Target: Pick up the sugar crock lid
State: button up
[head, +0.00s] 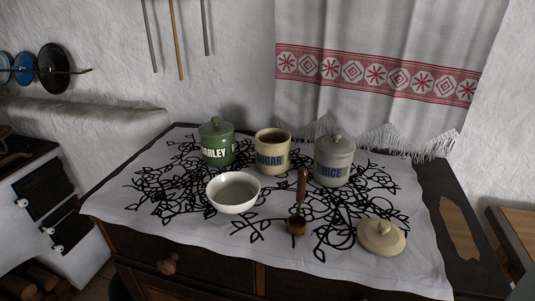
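The sugar crock (272,153) is cream with a dark "SUGAR" label and stands open, without a lid, in the middle of the cloth. A cream lid with a round knob (381,238) lies on the cloth at the front right, apart from the crock. It matches the crock's colour. My gripper is not in the head view.
A green barley crock (216,143) and a grey rice crock (333,162), both lidded, flank the sugar crock. A white bowl (233,193) and a wooden-handled scoop (298,205) are in front. Bare cloth (400,270) surrounds the loose lid. A curtain (375,60) hangs behind.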

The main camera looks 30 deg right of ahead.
aim_at(380, 236)
jog(key=z, duration=1.65)
jog(key=k, duration=0.5)
